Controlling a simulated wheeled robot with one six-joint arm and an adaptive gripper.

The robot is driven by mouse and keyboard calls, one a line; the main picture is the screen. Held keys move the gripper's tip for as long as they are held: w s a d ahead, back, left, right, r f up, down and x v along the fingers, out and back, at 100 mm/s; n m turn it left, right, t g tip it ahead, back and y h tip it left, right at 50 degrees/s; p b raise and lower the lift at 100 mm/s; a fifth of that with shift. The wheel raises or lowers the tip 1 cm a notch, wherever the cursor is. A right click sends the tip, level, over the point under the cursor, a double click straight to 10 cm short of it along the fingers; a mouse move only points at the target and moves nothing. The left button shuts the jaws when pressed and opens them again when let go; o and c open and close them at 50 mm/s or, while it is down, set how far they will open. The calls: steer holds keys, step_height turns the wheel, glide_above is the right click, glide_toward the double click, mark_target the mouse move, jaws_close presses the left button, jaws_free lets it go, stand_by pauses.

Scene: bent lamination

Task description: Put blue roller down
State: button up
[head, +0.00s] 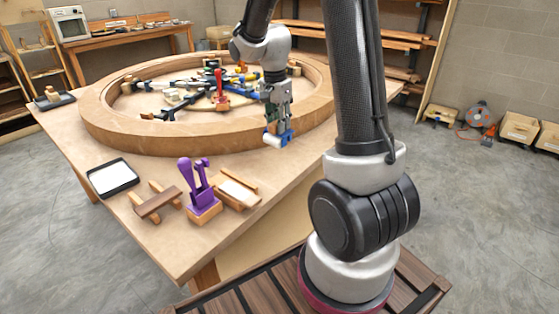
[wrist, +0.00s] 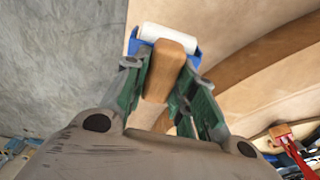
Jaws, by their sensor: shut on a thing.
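The blue roller (head: 284,137) has a blue frame, a white roller sleeve and a wooden handle. My gripper (head: 273,118) is shut on it and holds it in the air, in front of the near rim of the large wooden ring. In the wrist view, the roller's wooden handle (wrist: 163,72) sits between the green fingers of my gripper (wrist: 160,80). The white sleeve and blue frame stick out past the fingertips.
On the table's (head: 150,240) front left part are a black tray (head: 112,178) with a white inside, a wooden cradle (head: 157,203), a purple tool (head: 195,185) on a wooden block and another wooden rest (head: 237,192). Clamps lie inside the ring (head: 200,138).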

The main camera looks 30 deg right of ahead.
step_height(320, 180, down, 10)
stand_by(0.5)
steer(key=shift+s+a+f, duration=0.1)
steer(key=shift+s+f, duration=0.2)
steer(key=shift+f, duration=0.25)
steer(key=o, duration=1)
steer(key=shift+w+f, duration=0.1)
steer(key=shift+f, duration=0.05)
